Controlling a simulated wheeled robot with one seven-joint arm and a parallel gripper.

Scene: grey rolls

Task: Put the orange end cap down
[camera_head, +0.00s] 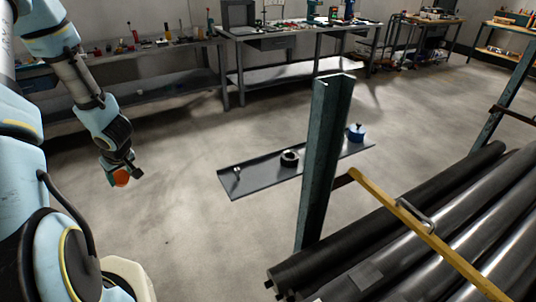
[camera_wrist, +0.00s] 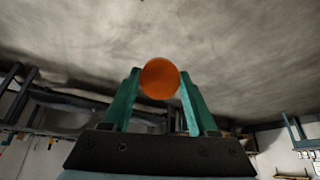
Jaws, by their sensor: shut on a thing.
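My gripper (camera_head: 121,168) is at the left of the head view, held in the air over open floor. It is shut on the orange end cap (camera_head: 121,178). In the wrist view the round orange end cap (camera_wrist: 159,79) sits between the tips of the two green fingers (camera_wrist: 160,95). The cap is clear of any surface. A dark flat tray (camera_head: 262,178) lies to the right of my gripper, apart from it.
On the tray are a small metallic item (camera_head: 237,171), a black ring (camera_head: 289,158) and a blue item (camera_head: 356,132). A steel post (camera_head: 322,150) stands in front of the tray. Dark rolls (camera_head: 440,235) and a yellow bar (camera_head: 425,232) fill the lower right. Workbenches (camera_head: 290,35) line the back.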

